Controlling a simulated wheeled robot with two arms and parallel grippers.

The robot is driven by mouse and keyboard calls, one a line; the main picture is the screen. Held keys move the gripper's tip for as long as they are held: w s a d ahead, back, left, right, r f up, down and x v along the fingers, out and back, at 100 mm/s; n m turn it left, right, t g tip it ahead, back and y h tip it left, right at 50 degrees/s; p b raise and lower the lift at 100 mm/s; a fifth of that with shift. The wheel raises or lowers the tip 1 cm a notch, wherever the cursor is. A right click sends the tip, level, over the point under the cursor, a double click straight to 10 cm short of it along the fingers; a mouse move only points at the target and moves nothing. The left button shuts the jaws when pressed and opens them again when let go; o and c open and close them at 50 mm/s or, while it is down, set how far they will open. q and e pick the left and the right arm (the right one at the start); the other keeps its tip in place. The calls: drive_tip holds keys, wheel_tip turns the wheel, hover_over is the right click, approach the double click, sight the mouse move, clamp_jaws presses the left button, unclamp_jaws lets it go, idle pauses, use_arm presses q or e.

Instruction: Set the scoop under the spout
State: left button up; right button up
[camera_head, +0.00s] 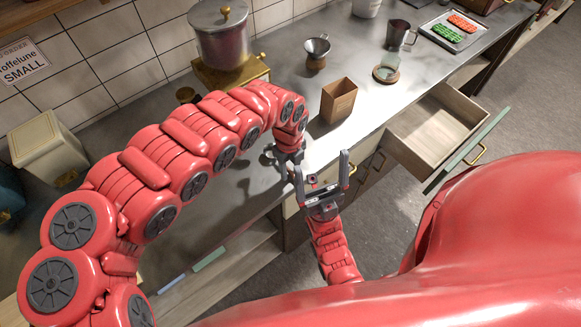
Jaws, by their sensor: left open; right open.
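I cannot make out a clear scoop. A metal pot with a brass-knobbed lid (220,38) sits on a brass base (246,73) at the back of the counter; I cannot see a spout clearly, and my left arm covers the area in front. A small brass piece (186,94) shows beside that arm. My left gripper (284,161) is open, pointing down near the counter's front edge, partly hidden by its own wrist. My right gripper (322,176) is open and empty, fingers up, in front of the counter edge.
An empty drawer (432,128) juts out at right. A cream bin (48,150) stands left.

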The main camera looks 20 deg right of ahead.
sight(289, 170)
use_arm(q)
drive_tip(key=shift+w+r+b, duration=0.15)
drive_tip(key=shift+r+b, duration=0.15)
drive_tip(key=shift+r, duration=0.1)
wheel_tip(289, 170, up, 5)
drive_tip(key=shift+w+f+b, duration=0.1)
drive_tip(key=shift+f+b, duration=0.05)
drive_tip(key=shift+b, duration=0.4)
wheel_tip(289, 170, up, 7)
drive_tip(key=p, duration=0.3)
drive_tip(key=shift+p, duration=0.3)
drive_tip(key=shift+f, duration=0.2)
